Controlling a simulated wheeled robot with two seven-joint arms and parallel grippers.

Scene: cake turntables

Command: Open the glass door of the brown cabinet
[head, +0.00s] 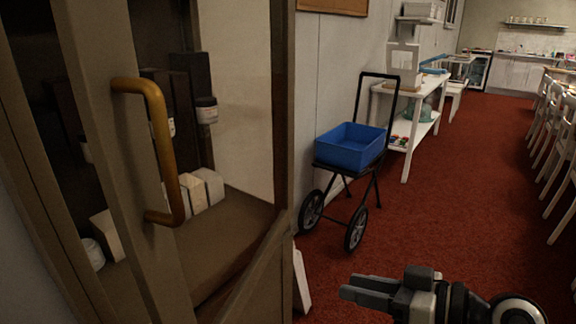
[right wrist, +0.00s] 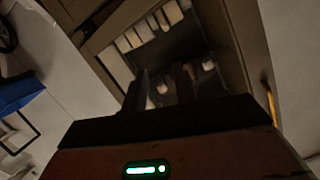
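The brown cabinet (head: 284,120) stands at the left of the head view. Its glass door has a brown frame (head: 125,170) and a brass bar handle (head: 162,135). The interior also shows left of the handle side, and the door's lower rail slants toward me, so the door looks ajar. My right gripper (head: 352,288) is at the bottom, right of the cabinet and well apart from the handle. Its fingers look parted and empty. In the right wrist view the cabinet is ahead and the handle (right wrist: 271,103) shows at the right edge. My left gripper is out of view.
Inside the cabinet are white blocks (head: 207,186), dark boxes and jars. A black cart with a blue bin (head: 350,146) stands by the wall right of the cabinet. A white table (head: 408,92) is behind it. Red carpet (head: 450,190) is open at the right, with white chairs along the edge.

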